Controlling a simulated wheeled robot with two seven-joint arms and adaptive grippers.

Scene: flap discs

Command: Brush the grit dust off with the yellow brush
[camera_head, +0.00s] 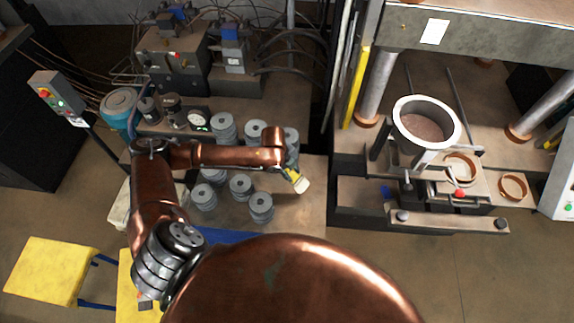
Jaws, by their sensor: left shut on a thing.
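The yellow brush (291,174) is in my left gripper (285,165), which is shut on its handle. Its pale bristle end (302,185) points down and to the right, over the right part of the brown worktable (300,212). I cannot tell whether the bristles touch the surface. The gripper's fingers are small and partly hidden by my arm's wrist. Grit dust cannot be made out clearly at this size. My right gripper is not in view.
Several stacks of grey flap discs (241,186) stand on the table left of the brush, some partly behind my arm. A press with a metal ring-shaped hopper (427,118) stands to the right. A yellow stool (48,270) is at lower left. The table's front right is clear.

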